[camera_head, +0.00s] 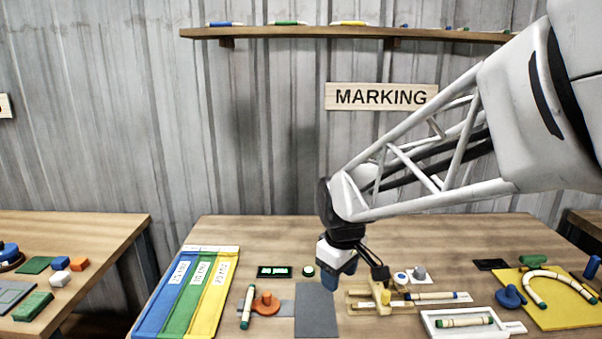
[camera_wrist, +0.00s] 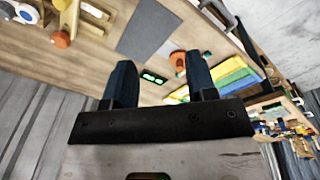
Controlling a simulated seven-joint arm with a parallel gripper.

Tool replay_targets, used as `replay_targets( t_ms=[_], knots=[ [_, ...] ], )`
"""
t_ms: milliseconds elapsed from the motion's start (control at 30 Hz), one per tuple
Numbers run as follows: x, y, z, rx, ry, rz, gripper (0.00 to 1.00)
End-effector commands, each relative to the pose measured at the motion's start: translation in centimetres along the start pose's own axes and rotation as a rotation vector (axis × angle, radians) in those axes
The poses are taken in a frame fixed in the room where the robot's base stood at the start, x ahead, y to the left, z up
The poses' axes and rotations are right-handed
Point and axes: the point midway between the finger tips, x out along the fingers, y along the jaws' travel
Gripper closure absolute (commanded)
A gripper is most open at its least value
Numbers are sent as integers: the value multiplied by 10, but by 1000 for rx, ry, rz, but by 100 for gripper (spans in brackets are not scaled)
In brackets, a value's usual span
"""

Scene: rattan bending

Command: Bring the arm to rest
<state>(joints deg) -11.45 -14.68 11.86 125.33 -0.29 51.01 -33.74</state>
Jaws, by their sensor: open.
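My gripper (camera_head: 340,272) hangs from my arm above the middle of the workbench (camera_head: 262,228), tilted, its dark blue fingers pointing down in the head view. In the wrist view my gripper (camera_wrist: 158,78) has its two fingers spread apart with nothing between them. It is over the area between the grey mat (camera_head: 316,308) and the wooden jig (camera_head: 362,300), and appears clear of both. The jig holds a pale rod with a blue end. My arm comes in from the upper right and covers part of the wall.
Blue, green and yellow labelled strips (camera_head: 200,290) lie at left. An orange holder (camera_head: 266,304) stands beside a pale rod. A white tray (camera_head: 506,328) and a yellow board (camera_head: 545,312) with a bent rod lie at right. A shelf (camera_head: 300,32) hangs above.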

Motion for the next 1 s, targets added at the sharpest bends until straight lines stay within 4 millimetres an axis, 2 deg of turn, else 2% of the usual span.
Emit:
replay_targets(
  t_ms=[33,300,700,800,1000],
  knots=[
    [-7,-2,14,40,7,7,48],
    [-30,-16,82,273,34,31,48],
    [-46,-51,176,615,77,61,48],
    [-46,-60,195,689,87,66,48],
    [-46,-72,217,784,101,73,48]
  ],
)
